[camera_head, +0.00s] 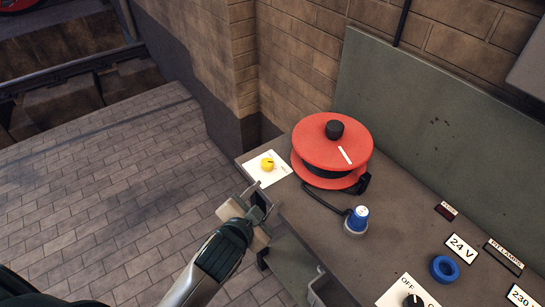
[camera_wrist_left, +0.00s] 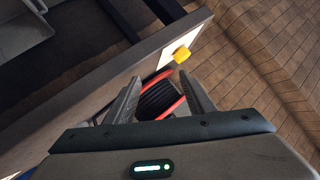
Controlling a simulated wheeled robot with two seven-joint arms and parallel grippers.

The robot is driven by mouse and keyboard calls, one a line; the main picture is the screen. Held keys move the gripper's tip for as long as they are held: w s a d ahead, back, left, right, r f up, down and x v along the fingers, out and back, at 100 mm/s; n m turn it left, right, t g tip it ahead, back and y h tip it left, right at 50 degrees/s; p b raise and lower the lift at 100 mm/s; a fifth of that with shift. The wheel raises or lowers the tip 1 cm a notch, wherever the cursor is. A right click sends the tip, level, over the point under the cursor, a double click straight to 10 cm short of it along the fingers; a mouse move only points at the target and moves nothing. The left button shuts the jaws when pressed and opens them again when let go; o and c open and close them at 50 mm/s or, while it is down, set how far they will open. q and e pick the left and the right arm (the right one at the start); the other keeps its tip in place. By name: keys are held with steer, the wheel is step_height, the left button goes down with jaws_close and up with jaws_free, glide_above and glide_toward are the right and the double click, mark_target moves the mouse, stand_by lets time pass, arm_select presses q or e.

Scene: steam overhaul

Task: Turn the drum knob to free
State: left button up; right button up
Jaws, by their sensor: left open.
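A yellow knob (camera_head: 267,164) sits on a white plate (camera_head: 280,178) at the left end of the bench. Beside it stands a red cable drum (camera_head: 330,150) with a black knob (camera_head: 334,129) on top and a white stripe. My left gripper (camera_head: 262,199) is at the bench's left edge, nearer to me than the yellow knob and apart from it. In the left wrist view the fingers (camera_wrist_left: 163,88) are open and empty. The yellow knob (camera_wrist_left: 181,54) shows beyond their tips, and the drum (camera_wrist_left: 160,97) shows between them. My right gripper is not in view.
A blue and white plug (camera_head: 357,218) stands on the bench (camera_head: 400,203), on the drum's black cable. A blue ring (camera_head: 444,269), a 24 V label (camera_head: 461,248) and an OFF switch plate (camera_head: 405,291) lie to the right. A brick wall (camera_head: 300,55) rises behind.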

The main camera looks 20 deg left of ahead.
arm_select(q)
steer(key=w+d+r+m+t+h, duration=0.3)
steer(key=w+d+r+m+h, duration=0.15)
steer(key=d+r+m, duration=0.5)
steer(key=w+d+r+m+t+h, duration=0.35)
steer(key=d+r+h, duration=0.25)
steer(key=r, duration=0.6)
steer(key=s+d+r+m+g+h, duration=0.2)
steer(key=s+d+m+g+h, duration=0.15)
steer(key=d+m+g, duration=0.7)
steer(key=s+d+r+m+g+h, duration=0.25)
steer(key=m+g+h, duration=0.4)
steer(key=m, duration=0.95)
steer(key=w+a+f+m+g+y, duration=0.3)
steer(key=a+f+m+g+y, duration=0.2)
steer(key=a+f+m+y, duration=0.7)
steer(key=w+a+r+t+y, duration=0.1)
steer(key=w+a+y, duration=0.4)
steer(key=a, duration=0.5)
steer(key=w+a+r+t+y, duration=0.1)
steer(key=w+a+y, duration=0.3)
steer(key=a, duration=0.6)
steer(key=shift+w+y, duration=0.35)
steer(key=shift+w, duration=0.05)
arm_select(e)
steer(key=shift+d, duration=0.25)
arm_select(q)
steer(key=shift+t, duration=0.25)
